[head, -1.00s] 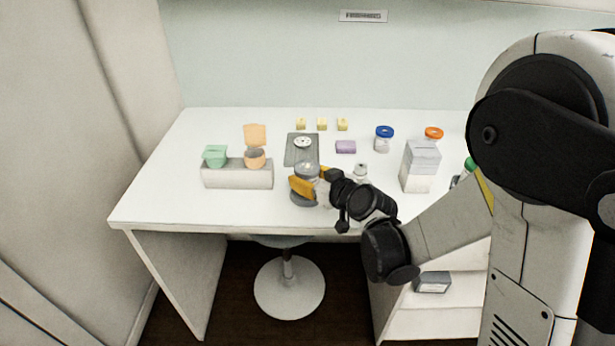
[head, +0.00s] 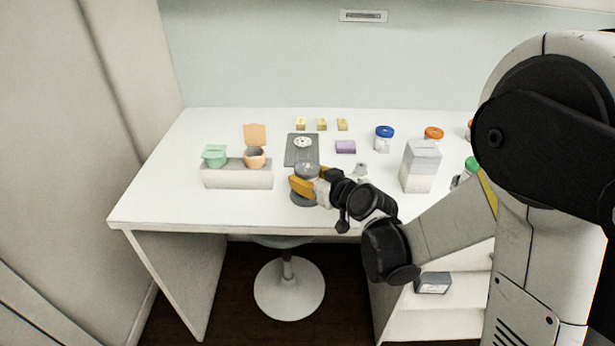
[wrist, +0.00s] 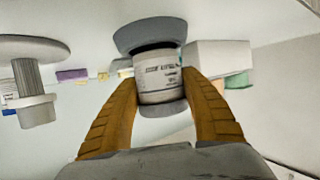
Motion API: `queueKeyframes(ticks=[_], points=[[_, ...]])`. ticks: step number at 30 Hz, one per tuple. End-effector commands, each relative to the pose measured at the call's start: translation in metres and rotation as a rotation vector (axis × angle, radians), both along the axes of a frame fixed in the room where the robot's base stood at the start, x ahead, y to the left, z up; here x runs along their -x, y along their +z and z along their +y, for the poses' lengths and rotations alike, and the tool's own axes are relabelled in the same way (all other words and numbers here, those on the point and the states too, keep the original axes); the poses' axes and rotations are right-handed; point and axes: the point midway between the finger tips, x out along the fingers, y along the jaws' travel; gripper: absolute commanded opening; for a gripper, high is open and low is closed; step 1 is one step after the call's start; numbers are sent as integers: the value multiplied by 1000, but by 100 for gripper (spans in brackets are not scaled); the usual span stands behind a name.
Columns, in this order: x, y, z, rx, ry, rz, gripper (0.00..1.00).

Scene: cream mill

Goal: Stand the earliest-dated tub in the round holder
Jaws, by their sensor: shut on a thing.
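My gripper (head: 304,186) has its two orange fingers shut on a small pale tub (wrist: 158,78) with a printed label, too blurred to read. The tub's grey lid (head: 306,168) shows above the fingers in the head view. The round grey holder (head: 304,199) is directly under the tub, near the table's front edge. It also shows in the wrist view (wrist: 150,33), which looks upside down. The tub is upright at the holder's dark mouth. I cannot tell whether it rests on the bottom.
A grey plate with a dial (head: 301,150) lies behind. A small grey object (head: 361,169), a tall carton (head: 420,165) and a blue-lidded jar (head: 384,138) stand right.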

Motion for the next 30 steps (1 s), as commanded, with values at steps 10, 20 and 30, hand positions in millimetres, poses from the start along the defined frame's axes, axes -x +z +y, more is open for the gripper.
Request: queueKeyframes(ticks=[10,20,30], points=[[0,-5,0,0,0,0,10],[0,-9,0,0,0,0,10],[0,-9,0,0,0,0,10]])
